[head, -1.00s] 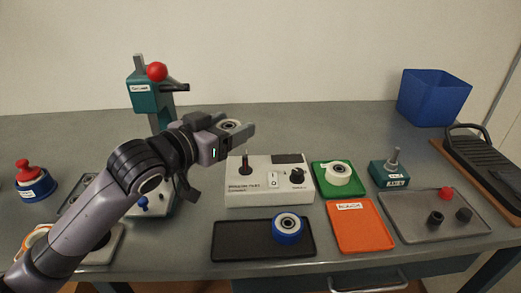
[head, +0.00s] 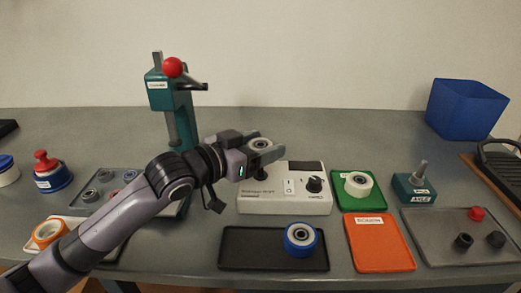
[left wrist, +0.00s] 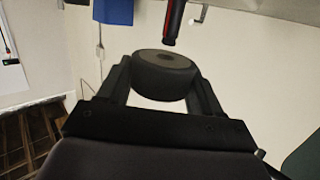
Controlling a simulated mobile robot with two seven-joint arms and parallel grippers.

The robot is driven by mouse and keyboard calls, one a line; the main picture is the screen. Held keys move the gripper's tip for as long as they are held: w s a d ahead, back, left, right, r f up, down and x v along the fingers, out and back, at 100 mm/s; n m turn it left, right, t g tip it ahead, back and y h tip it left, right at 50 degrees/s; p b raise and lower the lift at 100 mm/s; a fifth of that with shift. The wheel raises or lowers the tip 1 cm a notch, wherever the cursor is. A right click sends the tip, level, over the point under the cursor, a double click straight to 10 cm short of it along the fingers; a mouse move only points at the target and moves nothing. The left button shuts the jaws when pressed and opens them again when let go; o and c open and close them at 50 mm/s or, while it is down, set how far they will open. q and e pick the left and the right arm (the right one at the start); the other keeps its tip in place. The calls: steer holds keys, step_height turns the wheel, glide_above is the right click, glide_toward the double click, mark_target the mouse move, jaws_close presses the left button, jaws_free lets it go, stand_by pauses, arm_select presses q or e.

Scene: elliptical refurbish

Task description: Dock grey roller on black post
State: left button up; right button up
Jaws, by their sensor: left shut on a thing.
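My left gripper (head: 262,152) is shut on the grey roller (head: 260,144), a short wheel with a dark centre, held in the air with its round face upward. The roller also shows between the fingers in the left wrist view (left wrist: 165,75). The black post (head: 260,173) stands on the white control box (head: 285,207). The gripper hides most of the post in the head view. The roller appears above or near the post's top; I cannot tell whether they touch. My right gripper is not in view.
A teal press (head: 178,105) with a red knob stands behind my left arm. A black tray (head: 240,248) with a blue wheel (head: 300,238) lies in front of the box. Right of the box are a green tray (head: 345,199) with a white roller and an orange tray (head: 380,245).

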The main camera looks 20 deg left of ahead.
arm_select(q)
steer(key=shift+f, duration=0.45)
steer(key=shift+r, duration=0.1)
steer(key=shift+f, duration=0.6)
steer(key=o, duration=1.1)
